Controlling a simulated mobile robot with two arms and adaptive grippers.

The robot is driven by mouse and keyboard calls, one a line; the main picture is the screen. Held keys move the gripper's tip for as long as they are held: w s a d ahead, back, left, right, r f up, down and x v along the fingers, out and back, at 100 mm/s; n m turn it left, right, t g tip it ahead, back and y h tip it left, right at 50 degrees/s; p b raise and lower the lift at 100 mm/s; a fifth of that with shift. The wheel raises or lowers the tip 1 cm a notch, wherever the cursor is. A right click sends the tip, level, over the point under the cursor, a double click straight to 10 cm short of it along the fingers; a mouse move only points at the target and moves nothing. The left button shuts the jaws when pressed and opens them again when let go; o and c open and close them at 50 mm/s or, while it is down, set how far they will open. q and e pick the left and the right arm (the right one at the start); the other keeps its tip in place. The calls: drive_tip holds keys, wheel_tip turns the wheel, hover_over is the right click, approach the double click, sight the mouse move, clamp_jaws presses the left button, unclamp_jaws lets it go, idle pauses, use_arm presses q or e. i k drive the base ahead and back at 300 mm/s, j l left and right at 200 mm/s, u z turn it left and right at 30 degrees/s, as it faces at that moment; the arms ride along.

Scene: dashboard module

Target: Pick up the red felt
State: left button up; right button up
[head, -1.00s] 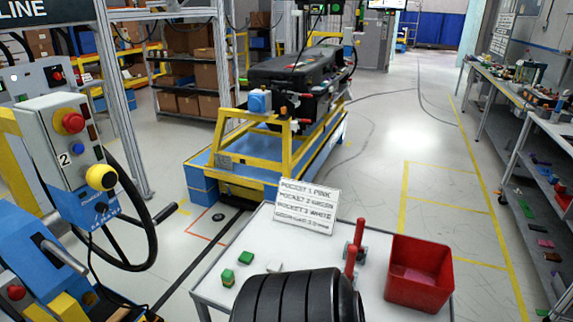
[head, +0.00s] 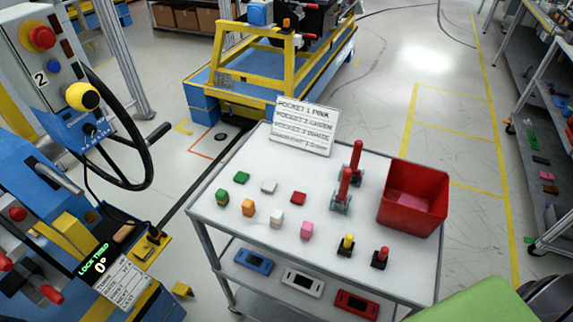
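Neither of my grippers is in view.
Green, orange, white and pink blocks (head: 307,230) stand nearer the front edge. Red-handled clamps (head: 343,190) stand right of the felt, with a red bin (head: 413,198) beyond. Yellow and red knobbed pieces (head: 380,257) stand front right. A lettered sign (head: 302,127) stands at the back.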

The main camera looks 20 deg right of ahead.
sight(298, 198)
drive_tip(key=z, duration=0.7)
